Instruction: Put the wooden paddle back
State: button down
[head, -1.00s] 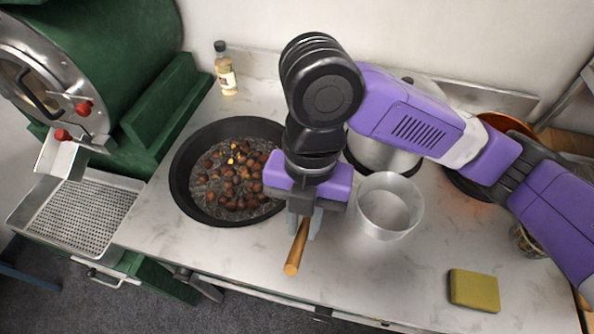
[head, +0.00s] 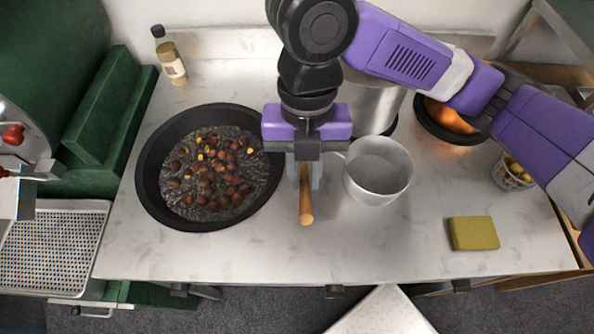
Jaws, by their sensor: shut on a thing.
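The wooden paddle (head: 305,205) shows as a light brown round handle pointing toward the front of the counter. My gripper (head: 304,182) is shut on it, between the black pan and the white mug. The paddle's far part is hidden behind my gripper and wrist. I cannot tell whether the paddle touches the counter.
A black pan (head: 150,200) with several chestnuts is left of my gripper. A white mug (head: 378,190) stands close on the right, with a metal pot (head: 372,108) behind it. A yellow sponge (head: 473,233) lies front right. The front middle counter (head: 370,250) is clear.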

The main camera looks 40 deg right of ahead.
jog(key=shift+f, duration=0.15)
jog(key=c, duration=1.3)
grip_release()
notch_tip(320, 180, up, 12)
jog(key=w+d, duration=0.1)
jog(key=shift+w+p, duration=0.35)
jog(key=shift+p, duration=0.05)
